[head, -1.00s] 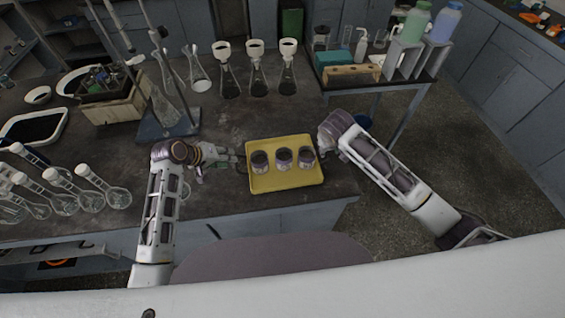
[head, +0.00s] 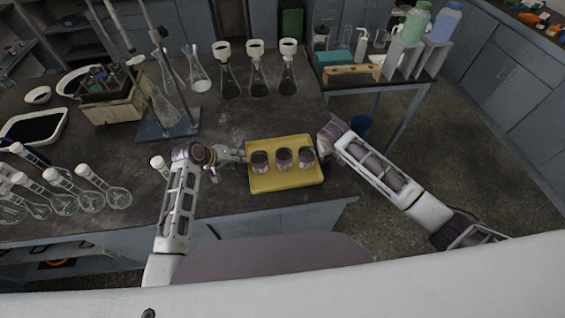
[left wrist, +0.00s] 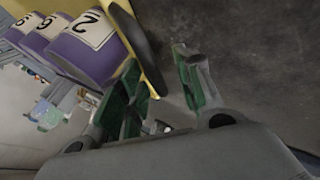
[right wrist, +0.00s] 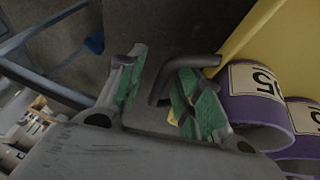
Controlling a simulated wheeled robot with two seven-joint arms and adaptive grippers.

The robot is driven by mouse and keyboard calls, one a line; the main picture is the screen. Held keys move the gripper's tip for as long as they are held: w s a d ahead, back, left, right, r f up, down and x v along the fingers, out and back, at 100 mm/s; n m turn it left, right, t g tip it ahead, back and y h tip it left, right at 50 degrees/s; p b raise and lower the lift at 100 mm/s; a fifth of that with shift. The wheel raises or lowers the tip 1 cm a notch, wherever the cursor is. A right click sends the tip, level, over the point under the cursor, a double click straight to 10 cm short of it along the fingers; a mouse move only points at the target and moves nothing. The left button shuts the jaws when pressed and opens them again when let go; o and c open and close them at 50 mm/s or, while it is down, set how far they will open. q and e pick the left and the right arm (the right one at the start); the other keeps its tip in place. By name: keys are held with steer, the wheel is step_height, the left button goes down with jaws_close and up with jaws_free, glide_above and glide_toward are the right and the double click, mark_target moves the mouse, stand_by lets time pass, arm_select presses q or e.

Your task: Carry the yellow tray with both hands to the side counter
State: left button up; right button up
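The yellow tray (head: 285,182) lies flat near the right end of the dark bench, with three purple-banded cups (head: 284,158) in a row on it. My left gripper (head: 238,155) is at the tray's left edge. In the left wrist view its green-padded fingers (left wrist: 163,80) are apart, and a dark tray handle (left wrist: 142,45) reaches down between or just beside them. My right gripper is at the tray's right edge, mostly hidden by its arm in the head view. In the right wrist view its fingers (right wrist: 160,85) are apart, with the dark bent handle (right wrist: 168,72) between them.
A side table (head: 388,84) at the back right holds a teal box (head: 333,57), a wooden rack and bottles. Flasks with funnels (head: 257,75) stand behind the tray. A stand (head: 168,122) and round flasks (head: 60,190) are to the left. Floor is open at right.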

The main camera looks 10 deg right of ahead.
arm_select(q)
steer(key=shift+c, duration=0.3)
arm_select(e)
steer(key=shift+c, duration=0.2)
arm_select(q)
jaws_close()
arm_select(e)
steer(key=c, duration=0.7)
arm_select(q)
steer(key=shift+f, duration=0.1)
arm_select(e)
jaws_close()
arm_select(q)
steer(key=shift+a, duration=0.1)
arm_select(e)
steer(key=shift+d, duration=0.1)
arm_select(q)
steer(key=shift+a, duration=0.15)
arm_select(e)
steer(key=shift+d+r, duration=0.1)
steer(key=shift+r, duration=0.2)
